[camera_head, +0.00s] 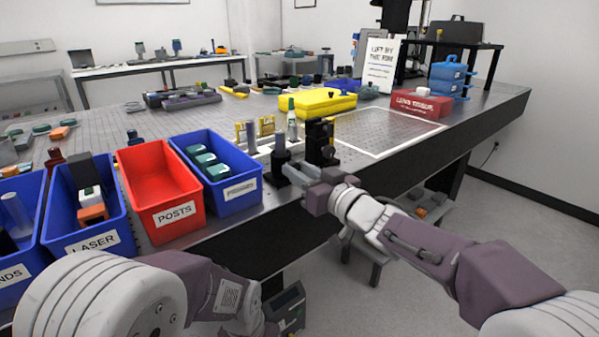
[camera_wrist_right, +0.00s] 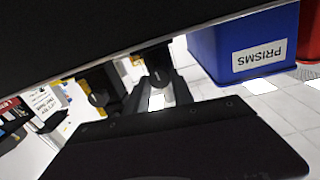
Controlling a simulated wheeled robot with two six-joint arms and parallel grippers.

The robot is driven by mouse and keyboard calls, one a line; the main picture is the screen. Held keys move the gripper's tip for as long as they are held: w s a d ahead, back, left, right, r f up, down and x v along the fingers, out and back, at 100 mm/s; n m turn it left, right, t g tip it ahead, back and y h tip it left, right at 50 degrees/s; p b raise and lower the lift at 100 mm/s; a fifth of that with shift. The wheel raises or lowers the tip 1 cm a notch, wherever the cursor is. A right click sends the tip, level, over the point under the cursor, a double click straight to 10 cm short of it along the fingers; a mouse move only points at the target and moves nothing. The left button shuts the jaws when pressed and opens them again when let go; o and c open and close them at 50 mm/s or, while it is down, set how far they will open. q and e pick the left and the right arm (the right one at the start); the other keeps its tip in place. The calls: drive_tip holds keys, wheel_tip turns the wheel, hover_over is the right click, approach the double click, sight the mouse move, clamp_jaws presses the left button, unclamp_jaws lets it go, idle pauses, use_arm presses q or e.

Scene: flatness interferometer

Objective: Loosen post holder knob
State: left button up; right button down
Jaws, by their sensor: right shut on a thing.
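A dark post holder (camera_head: 281,158) with a grey post stands near the front edge of the optical table, just right of the blue bin labelled PRISMS. My right gripper (camera_head: 297,174) is at its front right side, low by its base, and is shut on its knob. The fingers hide the knob in the head view. In the right wrist view, dark gripper parts fill much of the picture, and a black holder (camera_wrist_right: 158,66) shows between them. My left arm comes in at lower left; its gripper is out of view.
A taller black mount (camera_head: 320,142) stands close right of the post holder. The PRISMS bin (camera_head: 238,189) and red POSTS bin (camera_head: 174,213) stand to the left. A yellow case (camera_head: 318,103) is behind. A bare white-outlined table area (camera_head: 385,128) lies to the right.

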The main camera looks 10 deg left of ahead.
drive_tip(key=n+b, duration=0.1)
drive_tip(key=n, duration=0.3)
drive_tip(key=shift+f, duration=0.1)
drive_tip(key=n+b, duration=0.1)
drive_tip(key=n, duration=0.3)
drive_tip(key=shift+n+b, duration=0.35)
drive_tip(key=shift+n, duration=0.05)
drive_tip(key=n+b, duration=0.1)
drive_tip(key=n, duration=0.3)
drive_tip(key=shift+f+n+b, duration=0.15)
drive_tip(key=shift+n+b, duration=0.15)
drive_tip(key=shift+b, duration=0.05)
drive_tip(key=shift+n+y+b, duration=0.3)
drive_tip(key=shift+n+b, duration=0.25)
drive_tip(key=shift+n, duration=1.05)
drive_tip(key=shift+s+n, duration=0.1)
drive_tip(key=shift+n, duration=0.2)
drive_tip(key=c, duration=1.1)
unclamp_jaws()
